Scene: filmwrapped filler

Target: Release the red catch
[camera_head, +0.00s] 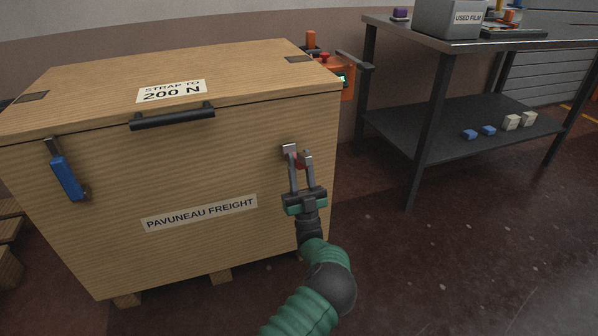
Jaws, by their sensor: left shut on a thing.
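The red catch (300,161) is on the front of a wooden crate (110,235), near its right edge. Only a little of its red shows; the rest is hidden by my gripper. A pale metal hook plate (290,149) sits just above it. My left gripper (299,166) comes up from below and is shut on the red catch. A blue catch (67,176) hangs at the left of the crate front, below a metal plate. The lid (100,82) lies flat on the crate. My right gripper is not in view.
A black handle (172,117) sits on the lid's front edge. An orange device (340,78) stands behind the crate's right corner. A dark bench (440,42) at right carries a grey used-film bin (446,20); small blocks lie on its lower shelf. The floor at right is clear.

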